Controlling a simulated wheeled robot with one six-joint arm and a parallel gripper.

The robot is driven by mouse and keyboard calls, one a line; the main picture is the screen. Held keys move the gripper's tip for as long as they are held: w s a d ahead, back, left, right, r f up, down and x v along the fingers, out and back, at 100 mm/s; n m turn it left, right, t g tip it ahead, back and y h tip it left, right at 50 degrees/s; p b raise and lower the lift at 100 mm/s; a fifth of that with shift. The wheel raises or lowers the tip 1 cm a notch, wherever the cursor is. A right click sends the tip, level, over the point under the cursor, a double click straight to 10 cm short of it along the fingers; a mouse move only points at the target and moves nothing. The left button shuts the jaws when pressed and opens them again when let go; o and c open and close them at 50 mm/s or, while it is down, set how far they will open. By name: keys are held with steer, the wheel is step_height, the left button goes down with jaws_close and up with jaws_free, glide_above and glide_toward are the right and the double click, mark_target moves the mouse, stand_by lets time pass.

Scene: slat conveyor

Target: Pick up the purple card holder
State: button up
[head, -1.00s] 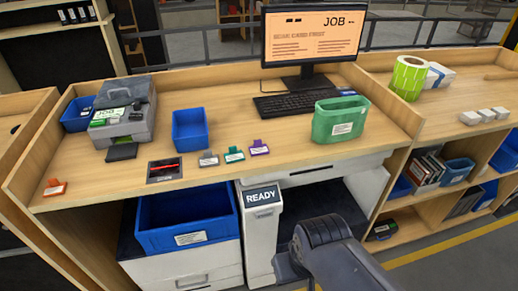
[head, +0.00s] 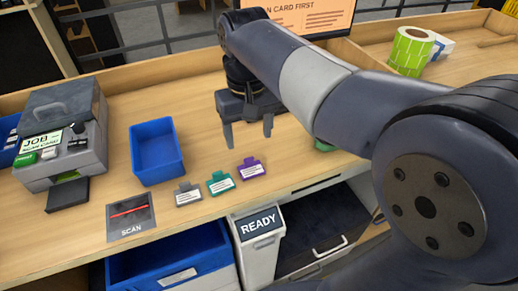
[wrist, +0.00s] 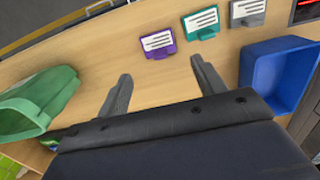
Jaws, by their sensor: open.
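The purple card holder (head: 252,168) stands on the wooden counter, rightmost in a row with a teal card holder (head: 220,182) and a grey card holder (head: 188,194). Each bears a white label. My gripper (head: 249,140) is open and empty, just behind the purple holder in the head view. In the wrist view the purple holder (wrist: 158,43) lies beyond the open fingertips (wrist: 160,66), apart from them. The teal holder (wrist: 202,22) and grey holder (wrist: 247,13) also show there.
A blue bin (head: 157,152) stands left of my gripper. A scan pad (head: 131,216) lies at the front edge, with a grey machine (head: 62,130) behind it. A green container (wrist: 38,103) shows left in the wrist view. A READY post (head: 259,228) stands below the counter.

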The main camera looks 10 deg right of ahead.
mark_target(249, 159)
steer(key=shift+w+a+f, duration=0.15)
steer(key=shift+w+f, duration=0.1)
steer(key=shift+w, duration=0.4)
step_height(249, 159, down, 10)
steer(key=shift+r+b, duration=0.1)
steer(key=shift+b, duration=0.2)
steer(key=shift+c, duration=0.4)
steer(key=c, duration=0.7)
steer(key=shift+o, duration=0.2)
